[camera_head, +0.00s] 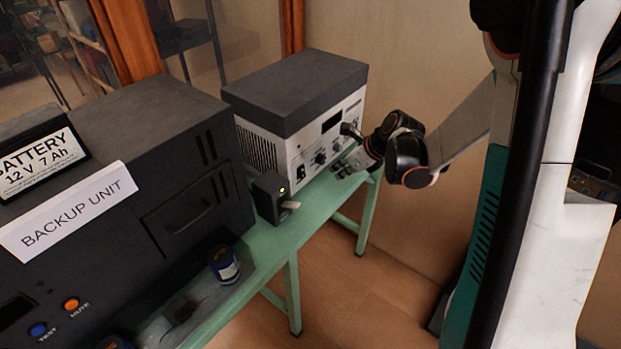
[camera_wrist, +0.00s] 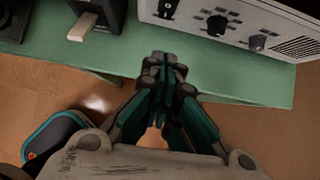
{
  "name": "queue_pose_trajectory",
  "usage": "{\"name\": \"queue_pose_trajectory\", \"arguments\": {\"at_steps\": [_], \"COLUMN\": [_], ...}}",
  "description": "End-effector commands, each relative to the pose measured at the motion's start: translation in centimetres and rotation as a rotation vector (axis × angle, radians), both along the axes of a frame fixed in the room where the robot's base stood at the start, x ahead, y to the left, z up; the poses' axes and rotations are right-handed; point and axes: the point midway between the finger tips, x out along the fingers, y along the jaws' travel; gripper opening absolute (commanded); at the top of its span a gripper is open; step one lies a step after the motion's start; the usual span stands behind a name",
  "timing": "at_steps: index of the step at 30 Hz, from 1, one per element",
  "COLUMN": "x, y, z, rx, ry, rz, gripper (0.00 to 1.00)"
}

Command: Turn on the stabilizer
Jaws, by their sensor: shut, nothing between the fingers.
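A white device with a dark grey top (camera_head: 295,90) stands on the green table and may be the stabilizer; I see no readable name on it. Its front has a dark display (camera_head: 331,121), a black switch or socket (camera_head: 301,171) and dark knobs (camera_head: 320,158). The wrist view shows the lower front panel (camera_wrist: 190,12) with two knobs (camera_wrist: 217,25). My gripper (camera_head: 345,168) is shut and empty, in front of this panel and apart from it in the wrist view (camera_wrist: 165,65). My arm hides part of the panel's right side in the head view.
A small black box (camera_head: 268,196) with a pale lever (camera_head: 290,205) and a lit dot stands left of the white device. A large black backup unit (camera_head: 150,130) fills the left. A blue can-like object (camera_head: 223,265) sits near the green table's edge (camera_head: 262,250). Floor in front is open.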

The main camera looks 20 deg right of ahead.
Motion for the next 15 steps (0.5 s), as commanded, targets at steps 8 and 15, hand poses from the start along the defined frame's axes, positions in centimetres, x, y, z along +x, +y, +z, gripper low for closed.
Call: {"name": "queue_pose_trajectory", "arguments": {"at_steps": [8, 15], "x": [0.5, 2.5], "y": [0.3, 1.8], "z": [-0.9, -4.3], "rx": [-0.001, -0.001], "ry": [-0.001, -0.002], "rz": [0.002, 0.003], "gripper": [0.00, 0.00]}}
